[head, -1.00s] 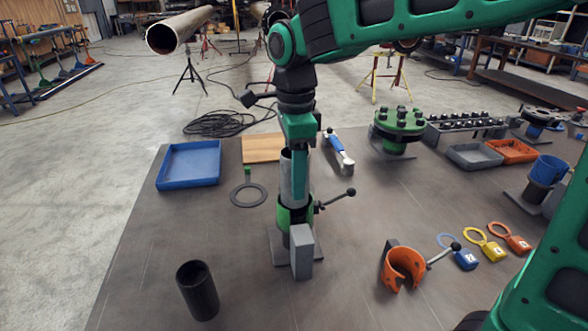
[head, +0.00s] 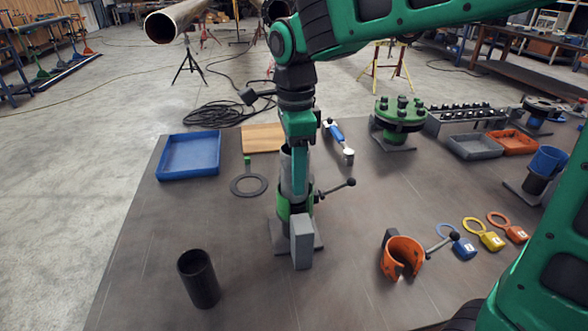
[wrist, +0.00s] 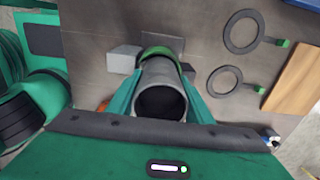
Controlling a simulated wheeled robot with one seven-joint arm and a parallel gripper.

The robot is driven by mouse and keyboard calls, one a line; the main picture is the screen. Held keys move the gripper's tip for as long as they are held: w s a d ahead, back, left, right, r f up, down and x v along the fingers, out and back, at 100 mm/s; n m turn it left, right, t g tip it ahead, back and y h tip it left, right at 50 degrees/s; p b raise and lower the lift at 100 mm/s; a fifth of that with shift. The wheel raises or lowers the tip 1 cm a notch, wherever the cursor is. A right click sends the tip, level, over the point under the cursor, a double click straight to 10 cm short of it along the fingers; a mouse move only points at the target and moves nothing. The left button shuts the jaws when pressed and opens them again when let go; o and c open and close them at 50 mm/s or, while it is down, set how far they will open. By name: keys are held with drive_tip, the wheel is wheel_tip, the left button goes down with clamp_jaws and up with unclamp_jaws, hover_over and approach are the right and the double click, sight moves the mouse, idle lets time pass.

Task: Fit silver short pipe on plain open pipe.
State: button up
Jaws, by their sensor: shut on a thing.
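The silver short pipe (head: 286,170) stands upright between the fingers of my gripper (head: 297,180). In the wrist view, the pipe's open mouth (wrist: 162,103) faces the camera, with a green finger of my gripper (wrist: 163,85) on each side. Below it is a fixed stand with a green collar (head: 283,207), which also shows in the wrist view (wrist: 158,51). The pipe's lower end is at this collar. The plain open pipe is not clearly visible; the silver pipe and collar hide the joint, so I cannot tell how they meet.
A grey block (head: 301,242) and a lever handle (head: 337,187) are close to the stand. An orange clamp (head: 402,257) lies to the right, a black tube (head: 199,279) stands front left. A blue tray (head: 189,155) and dark ring (head: 249,185) are behind left. The front middle is clear.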

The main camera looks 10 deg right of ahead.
drive_tip(key=shift+f, duration=0.35)
idle(0.3)
drive_tip(key=o, duration=1.4)
wheel_tip(320, 180, up, 20)
drive_tip(key=shift+f, duration=0.15)
